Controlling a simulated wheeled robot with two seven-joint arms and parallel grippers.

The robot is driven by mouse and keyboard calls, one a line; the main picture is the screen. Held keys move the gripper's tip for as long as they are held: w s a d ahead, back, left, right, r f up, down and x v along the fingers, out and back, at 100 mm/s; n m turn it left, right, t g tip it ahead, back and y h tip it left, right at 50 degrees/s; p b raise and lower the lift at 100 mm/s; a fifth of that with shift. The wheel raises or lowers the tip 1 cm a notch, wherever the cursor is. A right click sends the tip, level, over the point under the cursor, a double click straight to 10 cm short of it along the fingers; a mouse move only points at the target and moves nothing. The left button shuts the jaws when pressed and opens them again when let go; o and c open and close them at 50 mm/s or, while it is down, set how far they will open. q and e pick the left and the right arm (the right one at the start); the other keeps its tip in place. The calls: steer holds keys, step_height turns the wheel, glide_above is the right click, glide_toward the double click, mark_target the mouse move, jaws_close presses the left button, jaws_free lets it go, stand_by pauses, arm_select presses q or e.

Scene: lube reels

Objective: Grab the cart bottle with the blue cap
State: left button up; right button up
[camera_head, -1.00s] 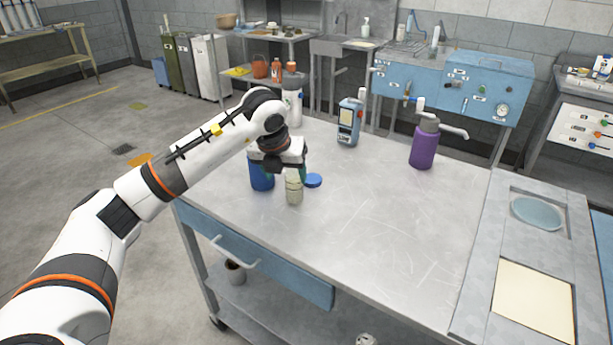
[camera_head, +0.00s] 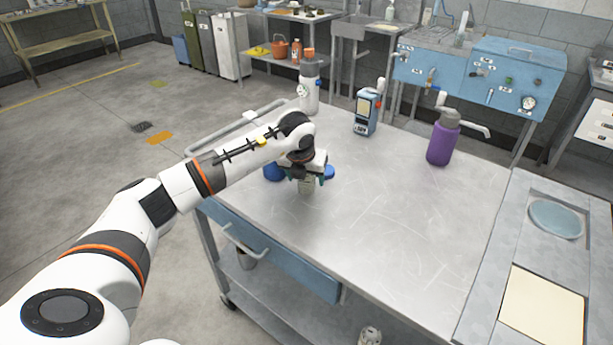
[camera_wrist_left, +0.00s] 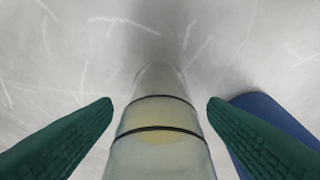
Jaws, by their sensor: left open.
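A pale translucent bottle (camera_head: 306,186) stands on the metal cart top, partly hidden by my left gripper (camera_head: 306,178). In the left wrist view the bottle (camera_wrist_left: 158,152) has dark bands and lies between the green fingers, with a gap on each side. The left gripper (camera_wrist_left: 159,103) is open around it. A blue container (camera_head: 273,172) is just left of the gripper, and a blue disc-like cap (camera_head: 330,172) is just right of it. A blue round edge (camera_wrist_left: 275,112) shows at right in the wrist view; I cannot tell which of these it is. My right gripper is not in view.
The front and middle of the cart top are clear. A grey panel with a round dish (camera_head: 555,219) is at right.

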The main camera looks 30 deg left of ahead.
arm_select(q)
steer(key=shift+x, duration=1.1)
steer(key=c, duration=1.2)
steer(key=shift+r, duration=0.1)
steer(key=shift+r, duration=0.1)
